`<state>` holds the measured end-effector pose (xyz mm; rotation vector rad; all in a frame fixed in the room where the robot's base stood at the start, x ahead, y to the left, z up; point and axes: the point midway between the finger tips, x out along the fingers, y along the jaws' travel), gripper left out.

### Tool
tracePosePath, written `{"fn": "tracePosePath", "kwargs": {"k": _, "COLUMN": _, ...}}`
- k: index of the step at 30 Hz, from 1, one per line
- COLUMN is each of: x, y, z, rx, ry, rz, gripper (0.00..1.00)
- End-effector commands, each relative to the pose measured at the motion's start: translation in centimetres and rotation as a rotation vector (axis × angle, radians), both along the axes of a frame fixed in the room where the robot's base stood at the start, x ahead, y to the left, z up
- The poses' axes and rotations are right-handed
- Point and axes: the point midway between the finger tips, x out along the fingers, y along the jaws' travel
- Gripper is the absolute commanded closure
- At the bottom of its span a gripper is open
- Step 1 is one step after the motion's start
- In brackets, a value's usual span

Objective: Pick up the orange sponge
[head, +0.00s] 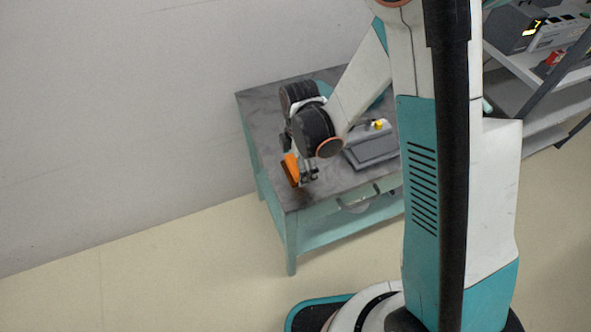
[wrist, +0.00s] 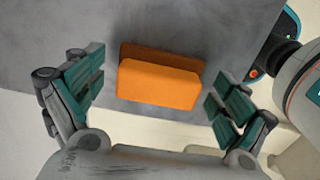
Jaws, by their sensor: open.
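The orange sponge (wrist: 158,84) is a block with a darker brown-orange side, on the grey tabletop close to its edge. In the wrist view it lies between the two fingers of my open gripper (wrist: 155,92), with a gap on each side. In the head view the sponge (head: 291,169) shows at the left of my gripper (head: 303,178), partly hidden by it. I cannot tell from the frames how high my fingers are above the tabletop.
A wall runs behind. A metal shelf (head: 520,72) with boxes stands at the upper right.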

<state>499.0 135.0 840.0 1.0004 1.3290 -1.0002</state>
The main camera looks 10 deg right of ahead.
Motion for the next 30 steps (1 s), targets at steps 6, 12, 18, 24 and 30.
{"fn": "tracePosePath", "kwargs": {"k": 6, "x": 0.0, "y": 0.0, "z": 0.1, "rx": 0.000, "ry": 0.000, "rz": 0.000, "gripper": 0.29}}
{"fn": "tracePosePath", "kwargs": {"k": 12, "x": 0.0, "y": 0.0, "z": 0.1, "rx": 0.000, "ry": 0.000, "rz": 0.000, "gripper": 0.53}}
{"fn": "tracePosePath", "kwargs": {"k": 18, "x": 0.0, "y": 0.0, "z": 0.1, "rx": 0.000, "ry": 0.000, "rz": 0.000, "gripper": 0.57}}
{"fn": "tracePosePath", "kwargs": {"k": 24, "x": 0.0, "y": 0.0, "z": 0.8, "rx": 0.000, "ry": 0.000, "rz": 0.000, "gripper": 0.57}}
{"fn": "tracePosePath", "kwargs": {"k": 30, "x": -0.1, "y": 0.0, "z": 3.5, "rx": 0.000, "ry": 0.000, "rz": 0.000, "gripper": 0.57}}
